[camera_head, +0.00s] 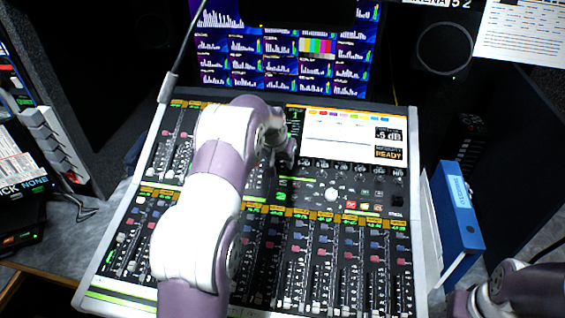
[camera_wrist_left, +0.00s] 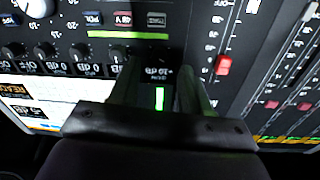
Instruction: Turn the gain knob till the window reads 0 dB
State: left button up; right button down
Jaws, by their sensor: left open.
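The mixing console (camera_head: 135,283) fills the middle of the head view. Its window (camera_head: 388,134) at the upper right reads -5 dB, with a READY box (camera_head: 388,153) below it. My left gripper (camera_head: 284,160) is over the upper middle of the console, left of a row of small dark knobs. In the left wrist view its fingers (camera_wrist_left: 160,90) are open, with a small label and a green light strip between them. A dark knob (camera_wrist_left: 119,52) shows beside the left finger; I cannot tell whether the fingers touch it.
Faders with red caps (camera_wrist_left: 223,65) stand right of the fingers in the wrist view. A large pale dial (camera_head: 331,194) is right of the left gripper. A blue binder (camera_head: 457,210) stands right of the console. Screens (camera_head: 285,50) rise behind it.

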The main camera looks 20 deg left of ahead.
aim_at(283, 167)
pick_arm(q)
jog(key=shift+x, duration=1.9)
grip_shut()
jog(key=shift+n, duration=0.3)
jog(key=n, duration=1.1)
jog(key=shift+s+t, duration=0.1)
jog(key=shift+t, duration=0.3)
jog(key=shift+n, duration=0.3)
